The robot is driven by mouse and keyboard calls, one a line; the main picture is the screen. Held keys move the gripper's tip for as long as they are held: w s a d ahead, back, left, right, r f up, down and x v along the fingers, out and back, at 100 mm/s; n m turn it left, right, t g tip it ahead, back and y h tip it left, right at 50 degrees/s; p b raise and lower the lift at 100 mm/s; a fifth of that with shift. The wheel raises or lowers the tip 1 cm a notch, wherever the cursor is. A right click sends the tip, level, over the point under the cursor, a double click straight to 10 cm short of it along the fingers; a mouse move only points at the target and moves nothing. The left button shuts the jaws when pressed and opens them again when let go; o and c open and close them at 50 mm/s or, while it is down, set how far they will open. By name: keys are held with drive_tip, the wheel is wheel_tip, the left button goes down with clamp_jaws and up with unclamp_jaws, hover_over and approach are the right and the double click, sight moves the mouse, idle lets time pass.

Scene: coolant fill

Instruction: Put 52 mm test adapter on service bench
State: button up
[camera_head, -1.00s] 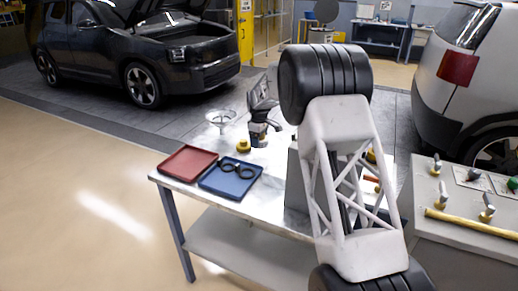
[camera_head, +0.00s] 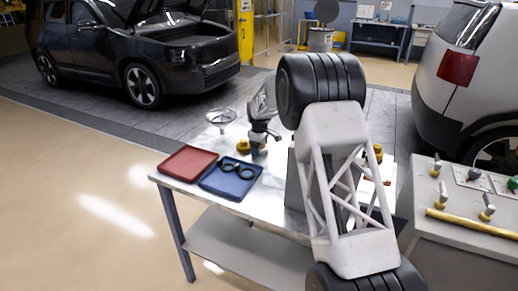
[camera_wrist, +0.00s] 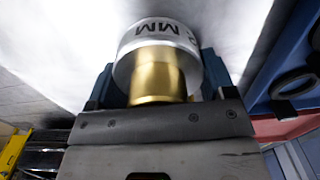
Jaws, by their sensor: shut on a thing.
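My gripper (camera_head: 259,137) is over the service bench (camera_head: 270,185), right of the funnel. In the wrist view my gripper (camera_wrist: 158,82) is shut on the 52 mm test adapter (camera_wrist: 157,75), between its two fingers. The adapter has a brass neck and a wide pale silver collar; "MM" and part of a digit show on it upside down. The pale bench top fills the view beyond it. I cannot tell whether the adapter touches the bench.
A red tray (camera_head: 188,162) and a blue tray (camera_head: 218,186) with black rings (camera_head: 238,170) lie at the bench's left end. A clear funnel (camera_head: 221,117) stands behind them. A small brass piece (camera_head: 243,147) is just left of my gripper. A control console (camera_head: 465,225) stands right.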

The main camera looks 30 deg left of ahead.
idle(0.3)
drive_tip(key=o, duration=1)
drive_tip(key=shift+f, duration=0.1)
drive_tip(key=shift+c, duration=0.2)
drive_tip(key=shift+r, duration=0.2)
wheel_tip(320, 180, up, 12)
drive_tip(key=shift+f, duration=0.1)
idle(0.3)
